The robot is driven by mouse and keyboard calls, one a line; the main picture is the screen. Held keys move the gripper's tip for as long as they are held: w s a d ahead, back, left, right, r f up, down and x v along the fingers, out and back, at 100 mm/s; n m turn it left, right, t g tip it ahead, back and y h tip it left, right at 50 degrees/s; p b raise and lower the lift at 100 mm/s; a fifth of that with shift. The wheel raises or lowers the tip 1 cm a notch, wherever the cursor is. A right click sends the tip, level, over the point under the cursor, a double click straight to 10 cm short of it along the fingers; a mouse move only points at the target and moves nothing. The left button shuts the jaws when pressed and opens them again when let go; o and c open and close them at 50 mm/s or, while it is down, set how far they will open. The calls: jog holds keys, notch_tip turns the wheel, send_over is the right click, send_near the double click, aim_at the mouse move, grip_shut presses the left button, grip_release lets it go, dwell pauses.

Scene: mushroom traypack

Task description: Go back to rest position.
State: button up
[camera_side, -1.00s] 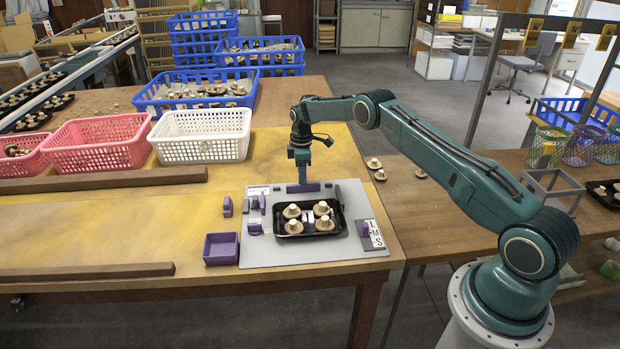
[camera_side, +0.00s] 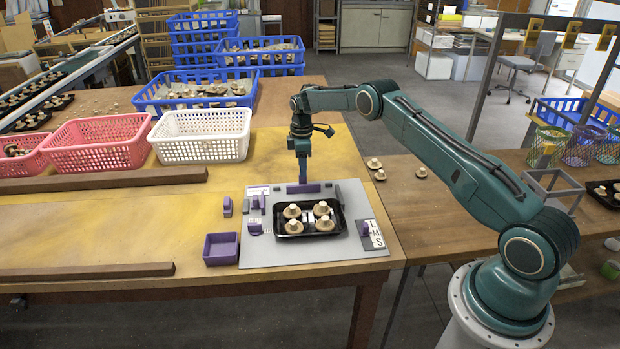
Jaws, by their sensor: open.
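My gripper (camera_side: 302,181) points down just above the purple block (camera_side: 303,188) at the back edge of the grey board (camera_side: 350,197). The fingers are open, and I see nothing held in them. Whether the tips touch the block is too small to tell. A black tray (camera_side: 341,222) lies on the board in front of my gripper. Several mushrooms (camera_side: 294,227) sit in it, with a small pale item between them.
A purple bin (camera_side: 221,249) stands left of the board. Small purple pieces (camera_side: 254,228) lie on the board's left side. A white basket (camera_side: 201,136), a pink basket (camera_side: 97,145) and a blue crate (camera_side: 196,89) stand behind. Loose mushrooms (camera_side: 374,164) lie to the right.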

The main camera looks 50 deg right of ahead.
jog(key=shift+a+r, duration=0.15)
jog(key=shift+r, duration=0.45)
jog(key=s+a+r+m+t, duration=0.1)
jog(key=s+a+r, duration=0.2)
jog(key=r, duration=0.5)
jog(key=s+a+r+m, duration=0.1)
jog(key=s+a+r, duration=0.15)
jog(key=r, duration=0.55)
jog(key=s+a+r+m+t, duration=0.15)
jog(key=a+r, duration=0.25)
jog(key=r, duration=0.4)
jog(key=s+a+r+m, duration=0.1)
jog(key=s+a+r, duration=0.25)
jog(key=s, duration=0.35)
jog(key=s+a+r+m, duration=0.1)
jog(key=s+a+r, duration=0.1)
jog(key=s+r, duration=0.4)
jog(key=s+a+f+m+t, duration=0.1)
jog(key=s+a+f, duration=0.1)
jog(key=s, duration=1)
jog(key=s+a+f+m+t, duration=0.1)
jog(key=s+a+m+t, duration=0.1)
jog(key=s, duration=1)
jog(key=shift+a+f, duration=0.4)
jog(key=shift+a, duration=0.35)
jog(key=shift+w+m, duration=0.1)
jog(key=shift+m, duration=0.15)
